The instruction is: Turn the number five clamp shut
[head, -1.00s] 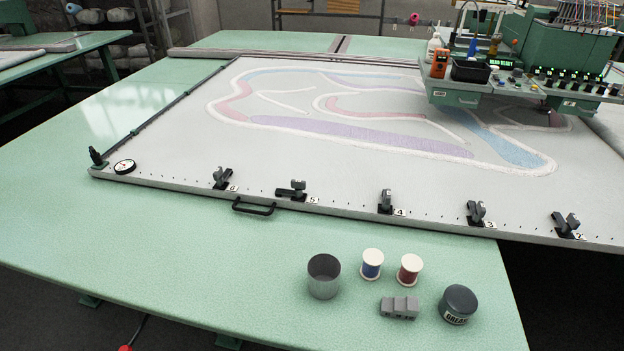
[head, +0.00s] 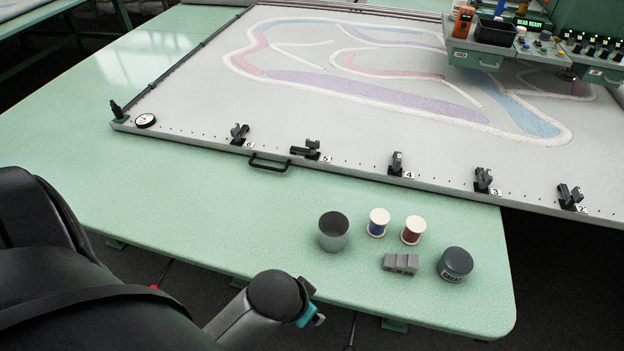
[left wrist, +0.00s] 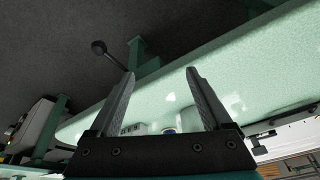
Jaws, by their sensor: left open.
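The number five clamp (head: 311,149) is a small black and grey toggle on the near edge of the frame, beside its "5" label. Its dark bar lies out to the left along the edge, unlike the clamps on either side. My left arm comes in at the lower left of the head view, in front of the table and well short of the clamp; its fingers are not clear there. In the left wrist view my left gripper (left wrist: 160,78) is open and empty, its two dark fingers apart. My right gripper is not in view.
A black handle (head: 269,164) sits left below the clamp. A metal cup (head: 333,232), two thread spools (head: 378,222), a grey block (head: 400,263) and a grease tin (head: 455,264) stand on the green table (head: 210,215). The table's left part is clear.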

